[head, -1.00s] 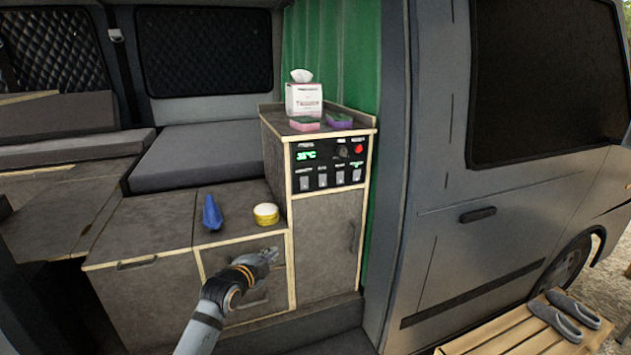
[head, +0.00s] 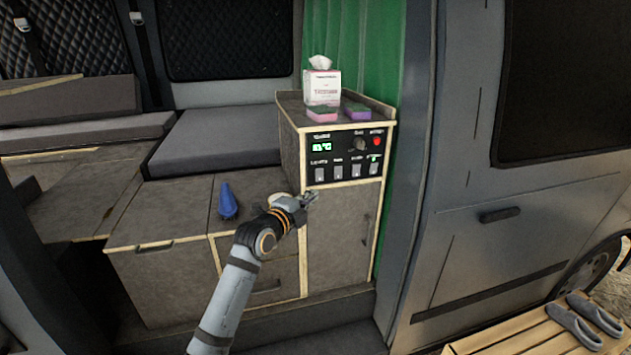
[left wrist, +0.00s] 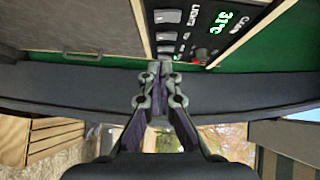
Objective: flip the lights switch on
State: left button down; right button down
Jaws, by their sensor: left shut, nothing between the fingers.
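The dark control panel (head: 347,155) is on the front of the wooden cabinet, with a row of pale rocker switches along its bottom. The lights switch (head: 320,175) looks to be the leftmost one; its position is too small to tell. My left gripper (head: 311,198) is shut and empty, just below and left of the panel, apart from the switches as far as I can see. In the left wrist view, the closed fingertips (left wrist: 156,72) point toward the panel (left wrist: 205,30), which appears turned sideways with its switches at its left. My right gripper is not in view.
A tissue box (head: 322,88) and two sponges (head: 323,114) stand on the cabinet top. A blue object (head: 228,202) stands on the lower counter. The van's door pillar (head: 412,180) rises to the right.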

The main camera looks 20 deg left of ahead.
aim_at(323, 179)
pick_arm(q)
jog(key=w+p, duration=0.1)
jog(key=w, duration=0.2)
jog(key=w+a+p, duration=0.1)
jog(key=w, duration=0.2)
jog(key=w+f, duration=0.1)
jog(key=w, duration=0.2)
jog(key=shift+a+p, duration=0.2)
jog(key=shift+p, duration=0.2)
